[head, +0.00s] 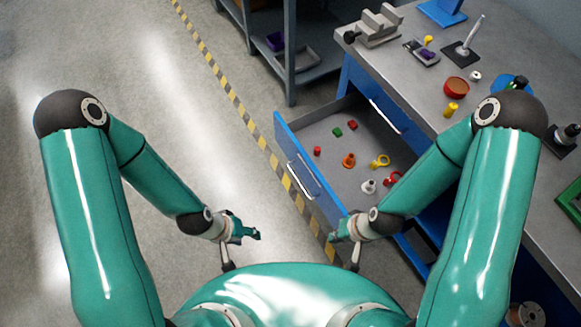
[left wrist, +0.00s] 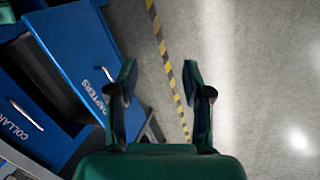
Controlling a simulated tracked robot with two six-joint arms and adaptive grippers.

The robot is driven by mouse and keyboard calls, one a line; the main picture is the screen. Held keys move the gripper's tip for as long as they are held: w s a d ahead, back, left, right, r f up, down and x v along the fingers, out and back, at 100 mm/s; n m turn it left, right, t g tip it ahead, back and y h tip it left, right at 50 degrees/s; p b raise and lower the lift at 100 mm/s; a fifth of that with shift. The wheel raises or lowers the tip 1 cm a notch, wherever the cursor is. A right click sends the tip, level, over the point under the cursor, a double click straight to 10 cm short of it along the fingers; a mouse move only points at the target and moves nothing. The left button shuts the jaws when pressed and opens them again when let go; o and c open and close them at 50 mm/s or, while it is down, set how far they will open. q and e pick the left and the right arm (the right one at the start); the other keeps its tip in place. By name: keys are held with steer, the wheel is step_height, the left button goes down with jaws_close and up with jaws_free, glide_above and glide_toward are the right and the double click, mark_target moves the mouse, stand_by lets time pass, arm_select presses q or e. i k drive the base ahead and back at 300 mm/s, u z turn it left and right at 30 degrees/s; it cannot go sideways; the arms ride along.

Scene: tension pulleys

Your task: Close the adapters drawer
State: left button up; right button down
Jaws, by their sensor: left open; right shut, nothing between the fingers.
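The adapters drawer (head: 301,165) is pulled out of the blue workbench in the head view. Its blue front has a pale bar handle, and several small red, green, orange, yellow and pale parts lie inside. In the left wrist view its front (left wrist: 72,50) shows at the upper left, lettering partly hidden by a finger. My left gripper (head: 246,233) is open and empty, left of the drawer front over the floor; its fingers also show in the left wrist view (left wrist: 163,92). My right gripper (head: 342,232) is shut and empty by the drawer's near front corner.
A blue front marked as collars (left wrist: 28,118) shows in the left wrist view. The workbench top (head: 425,85) carries a vise, pulleys and tools. A grey shelf (head: 290,60) stands behind. The floor left of the yellow-black strip (head: 232,98) is clear.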

mark_target(336, 188)
steer(key=u, duration=0.6)
steer(key=i, duration=0.2)
steer(key=z, duration=3.05)
steer(key=k, duration=0.45)
steer(key=z, duration=0.55)
steer(key=i, duration=1.05)
steer(key=u, duration=2.35)
